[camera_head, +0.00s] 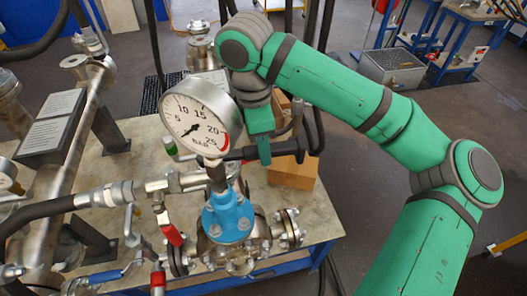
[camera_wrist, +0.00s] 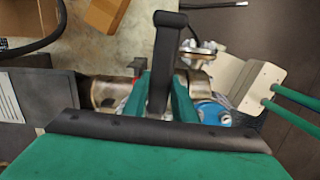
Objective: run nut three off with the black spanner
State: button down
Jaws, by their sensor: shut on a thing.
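My green gripper (camera_head: 262,145) is shut on the black spanner (camera_head: 285,149), which lies roughly level to the right of the pressure gauge. In the wrist view the spanner's dark shaft (camera_wrist: 166,60) stands between my two green fingers (camera_wrist: 160,95). The spanner's left end is near the gauge's lower rim; I cannot tell whether it touches anything. Below is the flanged vessel (camera_head: 240,245) with a blue bolted top (camera_head: 229,215). Several nuts and bolts show on its flanges. I cannot tell which is nut three.
The gauge (camera_head: 200,118) stands close on the left of my gripper. A red-handled valve (camera_head: 168,228) and hose (camera_head: 45,210) are at the left. A cardboard box (camera_head: 292,172) sits behind on the bench (camera_head: 320,215). Steel pipework fills the left side. Open floor lies beyond the bench at right.

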jog(key=shift+a, duration=0.15)
jog(key=shift+r, duration=0.1)
jog(key=shift+s+d+r, duration=0.1)
jog(key=shift+d+r, duration=0.1)
jog(key=shift+r, duration=0.4)
jog(key=shift+a+r, duration=0.15)
jog(key=shift+r, duration=1.7)
